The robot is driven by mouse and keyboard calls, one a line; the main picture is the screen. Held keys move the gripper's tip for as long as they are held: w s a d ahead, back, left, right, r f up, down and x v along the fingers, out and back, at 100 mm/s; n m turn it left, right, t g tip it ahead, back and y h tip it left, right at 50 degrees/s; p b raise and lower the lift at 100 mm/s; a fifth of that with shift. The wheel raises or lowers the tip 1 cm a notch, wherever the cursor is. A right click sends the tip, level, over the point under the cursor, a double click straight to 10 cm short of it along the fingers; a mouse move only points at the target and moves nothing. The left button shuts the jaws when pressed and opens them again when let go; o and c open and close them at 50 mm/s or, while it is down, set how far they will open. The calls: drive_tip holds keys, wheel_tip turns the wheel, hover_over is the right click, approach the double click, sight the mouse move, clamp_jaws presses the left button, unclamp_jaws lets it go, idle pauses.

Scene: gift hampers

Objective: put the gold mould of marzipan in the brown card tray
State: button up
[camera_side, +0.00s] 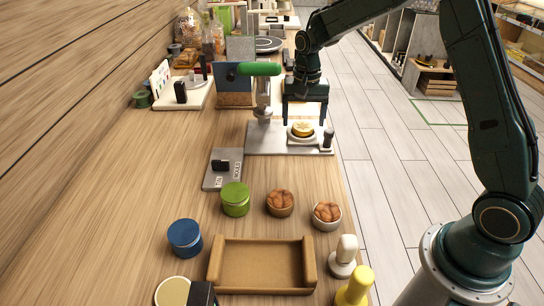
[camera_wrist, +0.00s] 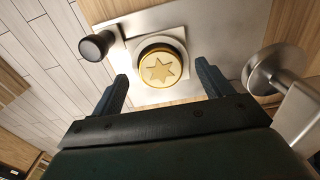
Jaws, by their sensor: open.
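The gold mould of marzipan (camera_side: 302,130), round with a star on top, sits on a small white square on the grey plate at the far end of the counter. It also shows in the wrist view (camera_wrist: 160,68), ahead of the fingers. My gripper (camera_side: 305,116) is open and empty above the mould, with a finger on either side of it in the picture. In the wrist view, my gripper (camera_wrist: 165,80) has its fingers wide apart. The brown card tray (camera_side: 262,240) lies empty at the near end of the counter.
A press with a green handle (camera_side: 260,69) stands left of the mould, and a dark-topped knob (camera_side: 328,138) stands right. Between plate and tray are a green tin (camera_side: 236,198) and two nut bowls (camera_side: 280,203). A blue tin (camera_side: 185,237) and stamps (camera_side: 344,257) flank the tray.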

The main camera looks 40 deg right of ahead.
sight(303, 127)
drive_tip(key=shift+f, duration=1)
drive_tip(key=shift+c, duration=0.5)
drive_tip(key=c, duration=1.1)
drive_tip(key=shift+r, duration=0.1)
wheel_tip(303, 127, up, 20)
drive_tip(key=shift+f, duration=0.1)
